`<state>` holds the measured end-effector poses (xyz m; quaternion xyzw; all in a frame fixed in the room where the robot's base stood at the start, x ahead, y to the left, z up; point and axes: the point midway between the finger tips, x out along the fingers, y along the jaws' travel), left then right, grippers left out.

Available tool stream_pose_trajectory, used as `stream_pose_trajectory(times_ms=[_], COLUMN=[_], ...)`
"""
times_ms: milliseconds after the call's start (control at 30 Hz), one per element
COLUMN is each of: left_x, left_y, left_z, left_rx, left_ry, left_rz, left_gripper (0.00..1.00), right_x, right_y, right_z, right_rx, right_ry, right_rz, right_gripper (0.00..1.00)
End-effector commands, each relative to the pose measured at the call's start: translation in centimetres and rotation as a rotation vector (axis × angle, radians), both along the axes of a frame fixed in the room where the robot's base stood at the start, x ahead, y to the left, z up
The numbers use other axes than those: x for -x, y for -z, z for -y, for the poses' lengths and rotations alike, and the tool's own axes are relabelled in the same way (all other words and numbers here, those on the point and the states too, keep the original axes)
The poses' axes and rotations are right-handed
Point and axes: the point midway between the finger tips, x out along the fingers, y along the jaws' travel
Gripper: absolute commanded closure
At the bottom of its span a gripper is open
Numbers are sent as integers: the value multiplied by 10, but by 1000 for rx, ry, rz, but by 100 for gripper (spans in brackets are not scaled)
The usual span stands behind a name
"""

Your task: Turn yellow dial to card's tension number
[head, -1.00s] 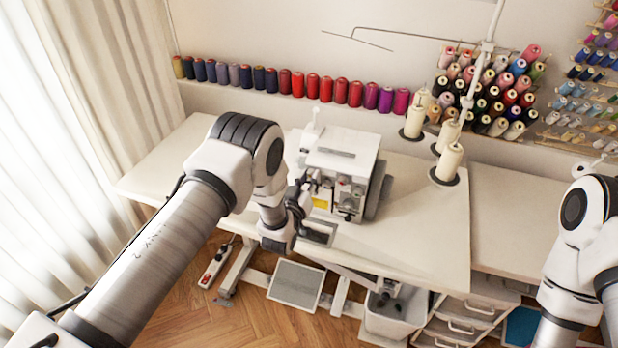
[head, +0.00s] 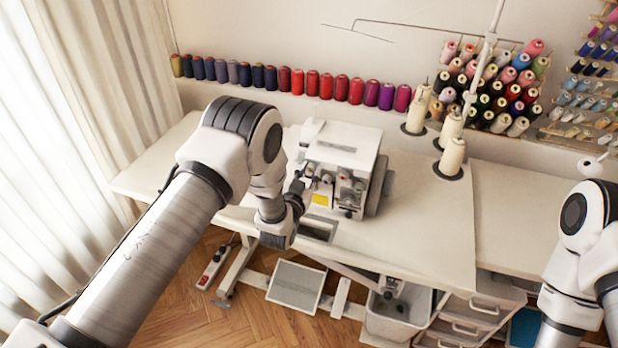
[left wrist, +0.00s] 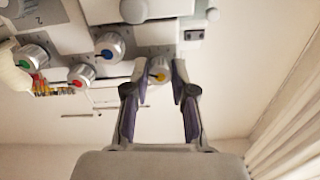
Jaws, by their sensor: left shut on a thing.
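The yellow dial (left wrist: 158,72) is a silver knob with a yellow centre, in the left wrist view at the top middle. My left gripper (left wrist: 159,80) is shut on it, one fingertip on each side. In the head view my left gripper (head: 296,190) is at the left front of the white overlock machine (head: 345,147), and the dial is hidden or too small there. A yellow card (head: 322,195) shows on the machine's front; its writing is too small to read. My right gripper is not in view; only part of my right arm shows.
Blue (left wrist: 110,46), red (left wrist: 82,75) and green (left wrist: 32,56) dials sit beside the yellow one. Thread cones (head: 451,158) stand right of the machine. The white table (head: 420,240) is clear at the front right.

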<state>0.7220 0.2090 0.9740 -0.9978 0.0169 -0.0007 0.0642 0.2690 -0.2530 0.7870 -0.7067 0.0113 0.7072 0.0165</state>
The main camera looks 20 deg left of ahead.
Motion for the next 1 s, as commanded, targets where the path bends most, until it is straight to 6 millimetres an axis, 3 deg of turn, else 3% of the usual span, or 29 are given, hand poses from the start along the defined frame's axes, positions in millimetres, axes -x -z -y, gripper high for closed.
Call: stream_pose_trajectory(times_ms=[233, 733, 767, 800, 833, 1000], left_x=[-1, -1, -1, -1, -1, 0], left_y=[0, -2, -2, -2, -2, -1], left_z=[0, 0, 0, 0, 0, 0], left_rx=[-104, -135, -135, -134, -134, -134], left_ry=[0, 0, 0, 0, 0, 0], left_rz=[8, 9, 9, 9, 9, 7], left_gripper=[100, 100, 72, 57, 50, 50], right_x=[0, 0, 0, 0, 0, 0], right_y=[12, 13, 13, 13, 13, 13], right_z=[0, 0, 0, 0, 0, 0], right_rx=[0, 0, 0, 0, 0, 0], right_ry=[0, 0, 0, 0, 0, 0], right_rz=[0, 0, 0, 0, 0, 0], right_gripper=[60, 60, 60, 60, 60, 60])
